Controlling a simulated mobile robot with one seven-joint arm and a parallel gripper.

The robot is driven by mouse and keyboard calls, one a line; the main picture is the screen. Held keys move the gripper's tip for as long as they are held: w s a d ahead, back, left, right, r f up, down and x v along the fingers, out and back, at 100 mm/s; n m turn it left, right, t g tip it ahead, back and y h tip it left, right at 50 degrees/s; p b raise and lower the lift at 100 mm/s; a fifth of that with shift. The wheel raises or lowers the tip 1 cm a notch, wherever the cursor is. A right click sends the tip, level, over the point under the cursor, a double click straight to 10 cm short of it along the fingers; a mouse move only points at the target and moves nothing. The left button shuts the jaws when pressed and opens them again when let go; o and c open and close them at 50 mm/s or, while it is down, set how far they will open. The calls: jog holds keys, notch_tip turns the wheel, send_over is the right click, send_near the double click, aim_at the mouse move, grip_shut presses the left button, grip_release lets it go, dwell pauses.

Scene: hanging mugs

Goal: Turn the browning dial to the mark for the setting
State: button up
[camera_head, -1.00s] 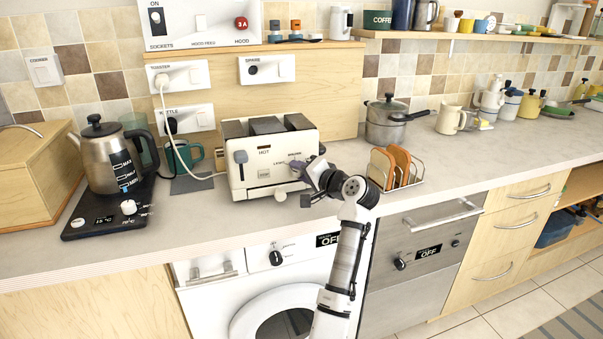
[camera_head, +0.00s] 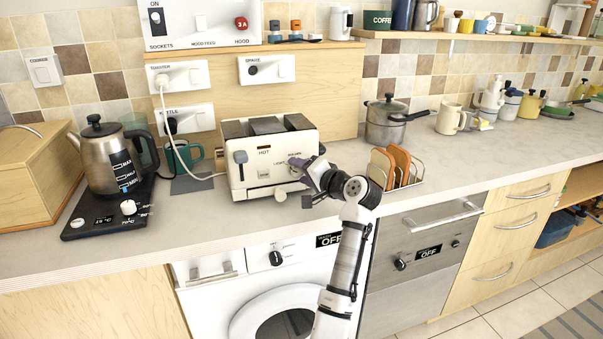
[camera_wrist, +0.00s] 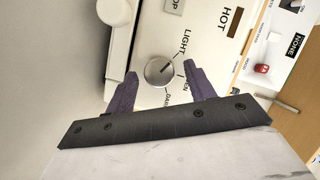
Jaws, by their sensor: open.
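The cream toaster (camera_head: 262,175) stands on the counter against the wall. Its round metal browning dial (camera_wrist: 159,72) shows in the wrist view, with LIGHT above it and DARK below. The dial's dark pointer line slants toward the upper right, toward the side lettering, partly hidden by a finger. My gripper (camera_wrist: 158,76) is open, with one purple finger on each side of the dial. Gaps show between the dial and both fingers. In the head view my gripper (camera_head: 306,170) is at the toaster's right front, partly covering the dial area.
A rack with toast (camera_head: 397,165) stands just right of my gripper. A kettle (camera_head: 108,160) on its base is at the left, and a green mug (camera_head: 185,157) is beside the toaster. A pot (camera_head: 388,122) stands behind the rack. The counter in front of the toaster is clear.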

jog(key=b+v, duration=0.2)
jog(key=v, duration=1.1)
jog(key=shift+d+b, duration=0.15)
jog(key=shift+b, duration=0.2)
jog(key=shift+s, duration=0.1)
